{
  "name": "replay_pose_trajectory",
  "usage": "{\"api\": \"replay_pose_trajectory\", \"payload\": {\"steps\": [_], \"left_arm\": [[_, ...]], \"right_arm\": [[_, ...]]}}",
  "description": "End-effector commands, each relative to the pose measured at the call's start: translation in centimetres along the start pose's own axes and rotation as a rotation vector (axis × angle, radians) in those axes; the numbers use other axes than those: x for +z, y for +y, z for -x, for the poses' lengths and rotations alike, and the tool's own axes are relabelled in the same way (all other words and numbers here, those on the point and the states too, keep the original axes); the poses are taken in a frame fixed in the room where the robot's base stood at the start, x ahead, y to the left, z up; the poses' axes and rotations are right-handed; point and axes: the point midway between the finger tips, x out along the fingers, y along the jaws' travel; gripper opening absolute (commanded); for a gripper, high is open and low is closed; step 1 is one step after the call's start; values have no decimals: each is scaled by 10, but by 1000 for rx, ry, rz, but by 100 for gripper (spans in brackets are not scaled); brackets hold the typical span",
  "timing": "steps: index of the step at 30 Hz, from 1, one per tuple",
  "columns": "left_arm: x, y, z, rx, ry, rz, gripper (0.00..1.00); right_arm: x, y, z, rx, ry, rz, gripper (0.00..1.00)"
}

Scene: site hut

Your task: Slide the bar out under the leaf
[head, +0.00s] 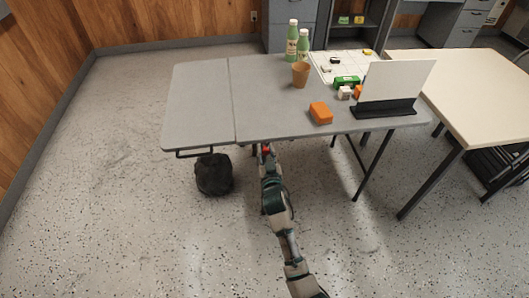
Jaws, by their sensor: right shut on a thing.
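The grey folding table (281,115) has a leaf (197,106) on its left side, split off by a seam. The leaf looks level with the top. A dark bar (195,153) shows below the leaf's front edge; its rest is hidden under the leaf. My right gripper (265,150) is at the table's front edge, just right of the seam. It is shut on a small red part there, which looks like the bar's grip; the fingers mostly hide it. My left gripper is not in view.
A black bag (213,174) stands on the floor below the leaf. On the table are green bottles (292,42), a brown cup (300,74), an orange block (321,113) and a white panel on a black stand (384,110). A cream table (480,97) stands right. Floor at left is clear.

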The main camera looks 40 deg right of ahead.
Motion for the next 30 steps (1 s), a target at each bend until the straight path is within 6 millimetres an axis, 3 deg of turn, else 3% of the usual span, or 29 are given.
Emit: {"api": "replay_pose_trajectory", "payload": {"steps": [6,7,9,10,22,30], "left_arm": [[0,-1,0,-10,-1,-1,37],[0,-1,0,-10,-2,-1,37],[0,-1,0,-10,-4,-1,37],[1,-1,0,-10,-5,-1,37],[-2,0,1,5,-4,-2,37],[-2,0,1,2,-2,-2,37]], "right_arm": [[-5,-9,0,-13,10,-5,0],[-5,-9,0,-13,10,-5,36],[-5,-9,0,-12,10,-4,54],[-5,-9,0,-11,9,-4,57],[-2,-6,10,-8,5,-1,57],[-2,-7,67,-8,5,-4,57]]}}
